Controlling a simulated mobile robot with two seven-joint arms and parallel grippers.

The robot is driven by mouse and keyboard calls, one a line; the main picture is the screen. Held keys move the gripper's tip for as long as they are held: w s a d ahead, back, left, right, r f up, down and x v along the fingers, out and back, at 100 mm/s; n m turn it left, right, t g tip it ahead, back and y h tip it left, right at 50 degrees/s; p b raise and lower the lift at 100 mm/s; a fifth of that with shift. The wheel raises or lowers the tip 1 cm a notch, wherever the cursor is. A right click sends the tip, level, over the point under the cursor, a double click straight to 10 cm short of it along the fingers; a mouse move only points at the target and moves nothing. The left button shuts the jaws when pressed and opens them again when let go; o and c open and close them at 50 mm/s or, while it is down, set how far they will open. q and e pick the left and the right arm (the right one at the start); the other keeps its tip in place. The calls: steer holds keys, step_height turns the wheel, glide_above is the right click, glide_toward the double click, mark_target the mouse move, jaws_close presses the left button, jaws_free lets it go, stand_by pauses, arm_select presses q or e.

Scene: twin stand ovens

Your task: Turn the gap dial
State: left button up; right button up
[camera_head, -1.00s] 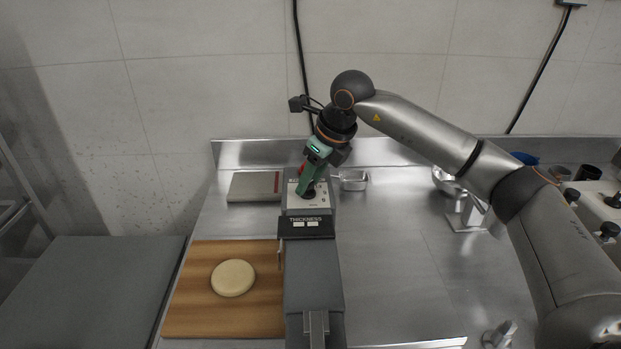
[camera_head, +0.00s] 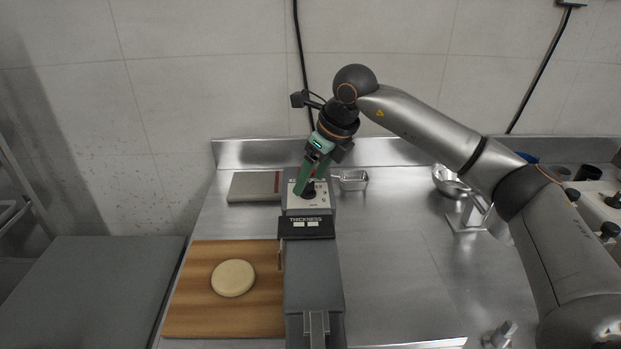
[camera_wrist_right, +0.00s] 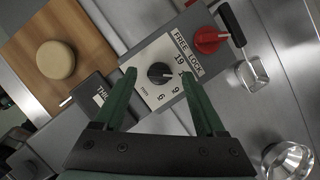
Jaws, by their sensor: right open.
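The gap dial (camera_wrist_right: 160,73) is a round black knob with a white pointer line on a pale plate (camera_wrist_right: 150,55) marked with numbers and "mm". In the head view the dial (camera_head: 309,193) is small, on top of the grey machine behind its black THICKNESS panel (camera_head: 306,227). My right gripper (camera_head: 309,184) is open above the dial. In the right wrist view its green fingers (camera_wrist_right: 158,76) lie on either side of the dial with visible gaps, gripping nothing. Their exact height above the plate cannot be told. My left gripper is out of view.
A red knob (camera_wrist_right: 208,40) marked FREE LOCK sits beside the dial. A wooden board (camera_head: 190,305) with a dough disc (camera_head: 233,278) lies left of the machine. A small metal tray (camera_head: 353,181) stands to its right. The steel counter (camera_head: 395,265) farther right is largely clear.

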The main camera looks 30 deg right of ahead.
steer(key=v, duration=1.1)
steer(key=shift+r+p, duration=0.3)
steer(key=shift+p, duration=0.15)
steer(key=shift+s+f, duration=0.1)
steer(key=shift+s, duration=0.05)
